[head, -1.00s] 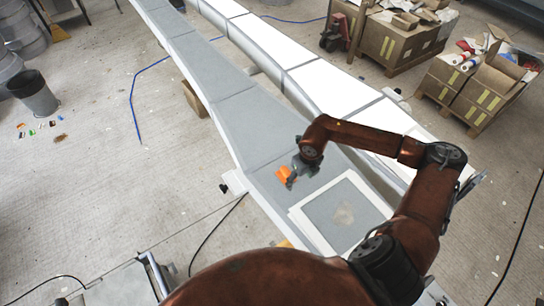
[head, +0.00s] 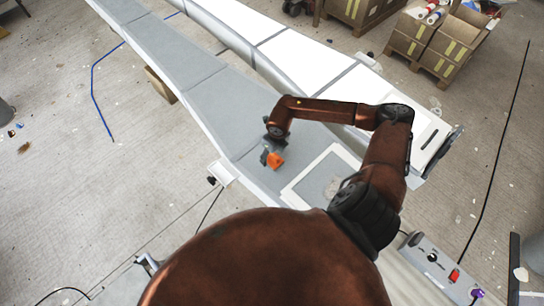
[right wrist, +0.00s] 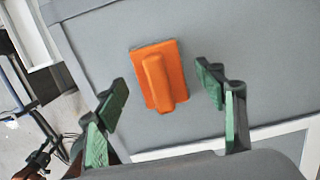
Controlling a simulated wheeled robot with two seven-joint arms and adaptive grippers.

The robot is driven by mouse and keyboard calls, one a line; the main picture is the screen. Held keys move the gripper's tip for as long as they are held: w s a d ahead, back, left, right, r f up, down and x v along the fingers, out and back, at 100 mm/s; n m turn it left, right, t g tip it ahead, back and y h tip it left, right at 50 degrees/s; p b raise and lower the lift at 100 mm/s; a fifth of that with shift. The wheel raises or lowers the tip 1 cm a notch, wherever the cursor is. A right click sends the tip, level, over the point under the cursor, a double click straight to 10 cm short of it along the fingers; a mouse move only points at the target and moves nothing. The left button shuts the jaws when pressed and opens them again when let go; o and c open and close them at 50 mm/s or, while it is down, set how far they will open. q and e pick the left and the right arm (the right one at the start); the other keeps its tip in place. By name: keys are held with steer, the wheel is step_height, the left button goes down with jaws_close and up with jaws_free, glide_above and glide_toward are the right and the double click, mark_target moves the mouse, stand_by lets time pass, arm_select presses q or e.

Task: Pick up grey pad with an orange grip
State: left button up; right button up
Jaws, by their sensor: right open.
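The pad with its orange grip (right wrist: 160,78) lies on the grey mould surface (right wrist: 95,40), with only a thin grey edge showing under the orange in the right wrist view. In the head view the orange grip (head: 275,160) shows just beside my right gripper (head: 269,152). In the right wrist view my right gripper (right wrist: 165,93) is open, its green-padded fingers spread to either side of the pad. The pad lies between and beyond the fingertips, not held. My left gripper is not in view.
A white-framed grey panel (head: 292,196) lies on the mould near my right arm. Long white mould sections (head: 300,58) run alongside. Cardboard boxes on pallets (head: 440,42) stand at the upper right. A control box (head: 435,262) is at the lower right.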

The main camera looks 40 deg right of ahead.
steer(key=shift+s+f, duration=0.1)
steer(key=shift+f, duration=0.35)
steer(key=c, duration=1.3)
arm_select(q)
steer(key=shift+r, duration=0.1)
arm_select(e)
steer(key=shift+o, duration=0.2)
steer(key=shift+c, duration=0.2)
